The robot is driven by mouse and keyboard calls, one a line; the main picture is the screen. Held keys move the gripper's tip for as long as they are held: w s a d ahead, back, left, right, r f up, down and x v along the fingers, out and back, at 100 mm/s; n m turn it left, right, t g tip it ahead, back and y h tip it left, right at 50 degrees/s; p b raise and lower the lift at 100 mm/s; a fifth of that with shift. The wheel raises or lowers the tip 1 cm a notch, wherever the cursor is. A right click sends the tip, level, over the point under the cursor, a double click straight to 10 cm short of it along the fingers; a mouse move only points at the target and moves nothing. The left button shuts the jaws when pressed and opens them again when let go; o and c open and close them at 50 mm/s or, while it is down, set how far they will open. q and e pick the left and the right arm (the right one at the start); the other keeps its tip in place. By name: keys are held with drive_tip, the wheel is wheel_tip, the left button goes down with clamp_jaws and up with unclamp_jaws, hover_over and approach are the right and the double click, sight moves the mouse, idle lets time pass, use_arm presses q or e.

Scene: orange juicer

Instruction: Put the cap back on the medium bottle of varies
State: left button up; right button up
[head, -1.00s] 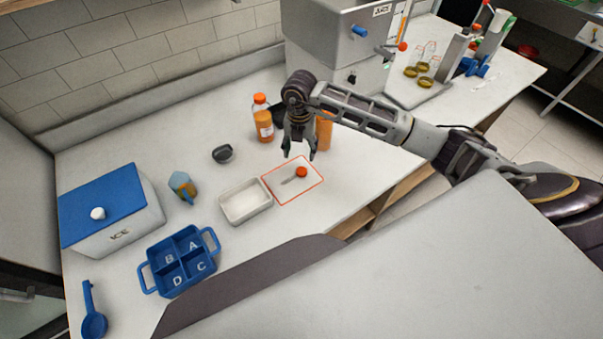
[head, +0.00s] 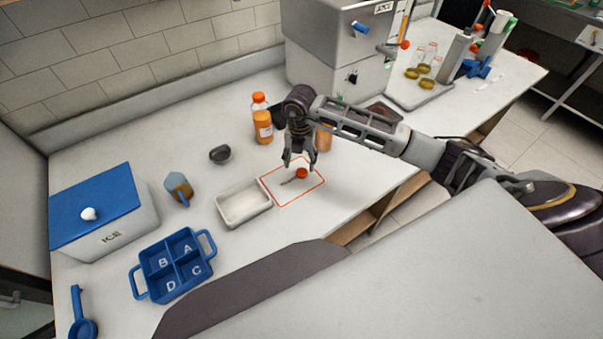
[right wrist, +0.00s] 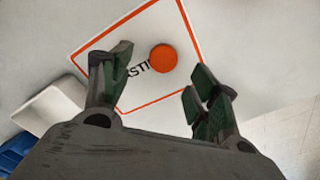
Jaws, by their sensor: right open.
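An orange cap (head: 302,173) lies on a white mat with an orange border (head: 279,202). In the right wrist view the cap (right wrist: 163,58) lies ahead of my open right gripper (right wrist: 158,82), between the lines of its two fingers and touching neither. In the head view my right gripper (head: 300,163) hangs over the back part of the mat, fingers down and empty. Behind it an orange bottle with an orange cap (head: 262,121) stands upright. Another orange bottle (head: 323,138) is partly hidden behind my right gripper and arm; its top is hidden. My left gripper is not in view.
A white tray (head: 222,215) sits left of the mat. A blue divided caddy (head: 207,270), an ice box (head: 133,221), a small jug (head: 178,187) and a dark object (head: 220,154) stand further left. A large juicer (head: 330,60) stands behind my arm.

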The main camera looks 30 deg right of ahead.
sight(302, 172)
drive_tip(key=shift+f, duration=0.2)
drive_tip(key=shift+d+f+b, duration=0.1)
drive_tip(key=shift+f+b, duration=0.55)
drive_tip(key=shift+f, duration=0.2)
drive_tip(key=shift+s+d+f+b, duration=0.1)
drive_tip(key=shift+f+b, duration=0.3)
drive_tip(key=shift+f, duration=0.2)
drive_tip(key=shift+f+b, duration=0.35)
drive_tip(key=shift+f, duration=0.6)
drive_tip(key=shift+c, duration=0.2)
drive_tip(key=c, duration=0.4)
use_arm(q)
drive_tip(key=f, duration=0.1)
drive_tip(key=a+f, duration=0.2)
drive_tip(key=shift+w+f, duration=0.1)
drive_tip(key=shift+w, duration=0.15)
use_arm(e)
drive_tip(key=c, duration=0.3)
